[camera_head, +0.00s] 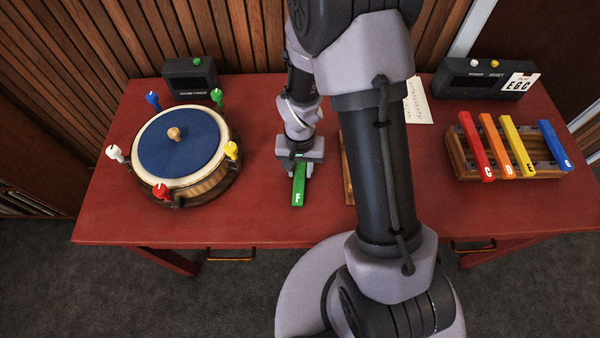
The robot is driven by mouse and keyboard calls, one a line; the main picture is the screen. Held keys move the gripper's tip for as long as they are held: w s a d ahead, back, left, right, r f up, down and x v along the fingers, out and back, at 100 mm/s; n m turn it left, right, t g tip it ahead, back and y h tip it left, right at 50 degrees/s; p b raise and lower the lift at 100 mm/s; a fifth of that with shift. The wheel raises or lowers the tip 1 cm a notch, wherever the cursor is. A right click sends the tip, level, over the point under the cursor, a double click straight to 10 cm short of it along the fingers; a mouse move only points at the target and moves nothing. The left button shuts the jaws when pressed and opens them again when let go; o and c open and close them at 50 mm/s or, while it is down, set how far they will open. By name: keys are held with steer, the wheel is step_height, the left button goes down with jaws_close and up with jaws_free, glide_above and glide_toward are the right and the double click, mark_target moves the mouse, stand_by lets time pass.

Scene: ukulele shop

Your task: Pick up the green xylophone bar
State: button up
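The green xylophone bar (299,190) shows below my gripper, near the middle of the red table, with a small white letter at its near end. My gripper (299,165) points down over the far part of the bar. Its fingers are mostly hidden by the gripper body, so I cannot tell whether they are closed on the bar, or whether the bar rests on the table.
The red table (255,215) has a round drum (180,145) with coloured pegs at left. A wooden xylophone frame (465,165) with red, orange, yellow and blue bars stands at right. Dark boxes (190,77) and (480,78) stand at the back. My arm hides the table's middle.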

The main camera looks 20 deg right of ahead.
jaws_close()
